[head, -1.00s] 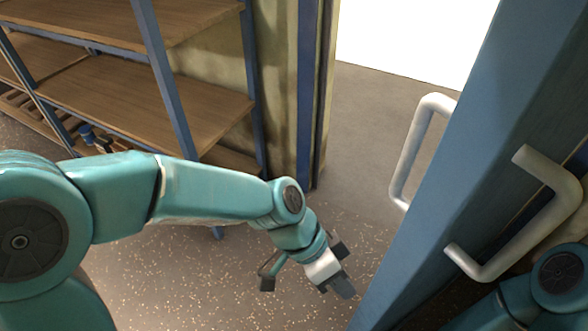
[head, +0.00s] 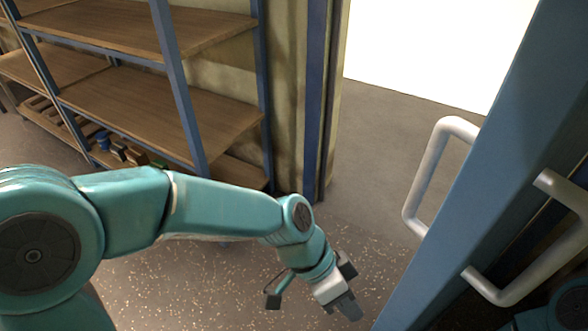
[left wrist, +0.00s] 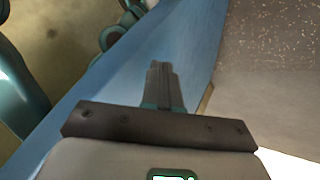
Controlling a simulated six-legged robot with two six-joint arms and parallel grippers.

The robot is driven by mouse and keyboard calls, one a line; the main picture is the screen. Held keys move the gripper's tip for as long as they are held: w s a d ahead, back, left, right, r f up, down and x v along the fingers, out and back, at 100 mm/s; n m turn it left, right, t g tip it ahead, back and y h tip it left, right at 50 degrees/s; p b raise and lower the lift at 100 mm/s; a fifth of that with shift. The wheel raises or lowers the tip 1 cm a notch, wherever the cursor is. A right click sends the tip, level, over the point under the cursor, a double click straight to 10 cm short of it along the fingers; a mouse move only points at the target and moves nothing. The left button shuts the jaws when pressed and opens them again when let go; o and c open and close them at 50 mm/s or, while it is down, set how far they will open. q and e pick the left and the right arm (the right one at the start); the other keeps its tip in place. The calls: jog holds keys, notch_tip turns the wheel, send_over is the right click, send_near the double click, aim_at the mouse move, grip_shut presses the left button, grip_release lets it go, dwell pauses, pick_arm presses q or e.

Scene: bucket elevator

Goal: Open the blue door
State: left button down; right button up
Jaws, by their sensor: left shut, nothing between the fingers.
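The blue door (head: 478,185) stands ajar on the right of the head view, seen nearly edge-on. A pale handle (head: 425,185) is on its left side and another pale handle (head: 525,285) on its right side. My left gripper (head: 347,307) is shut and empty, low beside the door's edge and below the left handle. In the left wrist view its closed fingers (left wrist: 160,75) point along the blue door face (left wrist: 180,40); whether they touch it I cannot tell. My right gripper is not in view.
A shelf rack (head: 150,115) with wooden boards and blue posts stands at the left. A door frame post (head: 318,110) stands beside it. Between post and door is a gap with clear grey floor (head: 385,130) and a bright white area beyond.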

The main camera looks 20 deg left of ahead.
pick_arm(q)
jog(key=p+v, duration=0.3)
jog(key=v, duration=1.3)
jog(key=shift+r+p, duration=0.2)
jog(key=shift+p, duration=0.15)
jog(key=shift+a+r, duration=0.1)
